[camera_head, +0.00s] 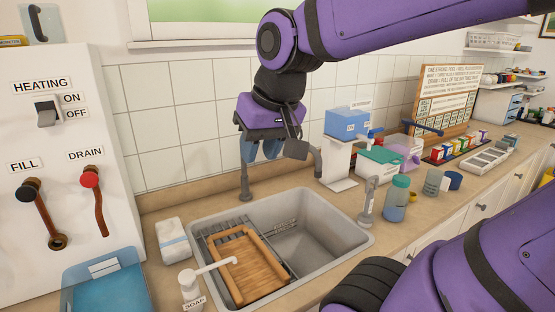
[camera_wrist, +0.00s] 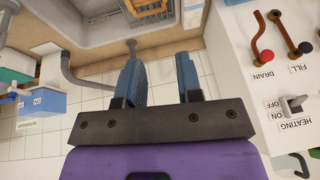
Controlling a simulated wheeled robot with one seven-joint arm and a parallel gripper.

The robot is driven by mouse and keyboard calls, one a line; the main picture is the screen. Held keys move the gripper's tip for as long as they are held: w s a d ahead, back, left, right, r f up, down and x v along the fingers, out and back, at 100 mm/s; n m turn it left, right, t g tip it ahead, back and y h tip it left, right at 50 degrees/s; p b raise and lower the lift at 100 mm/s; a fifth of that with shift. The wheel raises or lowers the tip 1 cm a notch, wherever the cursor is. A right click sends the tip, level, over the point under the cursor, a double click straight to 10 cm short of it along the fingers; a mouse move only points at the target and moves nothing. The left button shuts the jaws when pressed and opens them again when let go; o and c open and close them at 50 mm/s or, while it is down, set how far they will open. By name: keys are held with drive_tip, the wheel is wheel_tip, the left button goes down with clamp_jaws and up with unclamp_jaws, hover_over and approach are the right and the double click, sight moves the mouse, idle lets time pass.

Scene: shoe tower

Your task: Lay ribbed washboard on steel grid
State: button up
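The wooden ribbed washboard (camera_head: 252,268) lies in the left part of the sink, on or over the dark steel grid (camera_head: 208,237). Its ribbed face is up. Full contact with the grid cannot be told from here. A piece of its wooden frame (camera_wrist: 148,10) shows at the top of the wrist view, beside the grid bars (camera_wrist: 108,16). My gripper (camera_head: 262,150) is raised behind the sink, near the tiled wall, well apart from the washboard. In the wrist view my gripper (camera_wrist: 160,62) has its two blue fingers spread, with nothing between them.
The grey sink (camera_head: 340,240) has an empty right basin. The soap dispenser (camera_head: 190,287) stands at the front left, its spout reaching over the washboard. A grey tap (camera_head: 245,185) rises behind the sink. A white packet (camera_head: 172,240) and a blue tray (camera_head: 105,285) are to the left; bottles (camera_head: 397,198) stand right.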

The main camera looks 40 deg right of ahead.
drive_tip(key=s, duration=0.1)
drive_tip(key=s+n, duration=0.1)
drive_tip(key=s, duration=0.1)
drive_tip(key=s+n, duration=0.1)
drive_tip(key=s, duration=0.1)
drive_tip(key=shift+a+f+t, duration=0.2)
drive_tip(key=shift+f+t, duration=0.1)
drive_tip(key=shift+t, duration=0.1)
